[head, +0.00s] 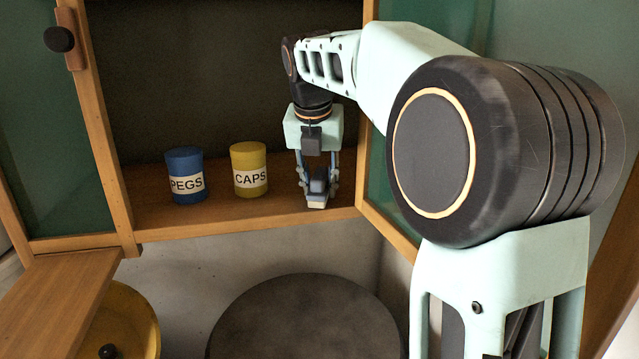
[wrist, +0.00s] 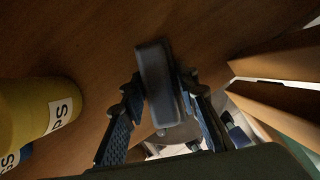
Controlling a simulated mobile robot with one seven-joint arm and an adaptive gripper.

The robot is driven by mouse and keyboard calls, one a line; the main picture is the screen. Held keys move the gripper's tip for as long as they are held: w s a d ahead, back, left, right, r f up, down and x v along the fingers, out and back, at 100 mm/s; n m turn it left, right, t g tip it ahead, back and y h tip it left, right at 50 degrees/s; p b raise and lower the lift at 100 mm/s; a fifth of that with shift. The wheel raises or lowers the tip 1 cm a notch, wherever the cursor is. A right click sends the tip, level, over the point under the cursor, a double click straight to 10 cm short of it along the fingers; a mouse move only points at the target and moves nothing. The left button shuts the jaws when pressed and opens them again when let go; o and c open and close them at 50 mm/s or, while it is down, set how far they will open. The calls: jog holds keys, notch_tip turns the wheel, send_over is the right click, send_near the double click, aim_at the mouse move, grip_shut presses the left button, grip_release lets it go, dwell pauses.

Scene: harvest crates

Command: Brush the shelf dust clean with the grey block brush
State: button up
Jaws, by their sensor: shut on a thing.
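The grey block brush (head: 318,187) is between the fingers of my gripper (head: 317,178), which is shut on it and points down. Its pale lower end sits low over the right front part of the wooden shelf (head: 220,217); I cannot tell if it touches the wood. The wrist view shows the dark grey top of the brush (wrist: 157,85) between the two fingers, with the brown shelf board (wrist: 90,40) beyond. I cannot make out any dust on the shelf in either view.
A blue PEGS can (head: 185,176) and a yellow CAPS can (head: 249,171) stand on the shelf left of my gripper. The cabinet's right frame is close on the right. A dark round surface (head: 305,320) lies below, with a yellow round object (head: 128,315) at lower left.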

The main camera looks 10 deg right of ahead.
jog(key=shift+r+p, duration=3)
jog(key=shift+r+p, duration=0.7)
jog(key=shift+r, duration=0.7)
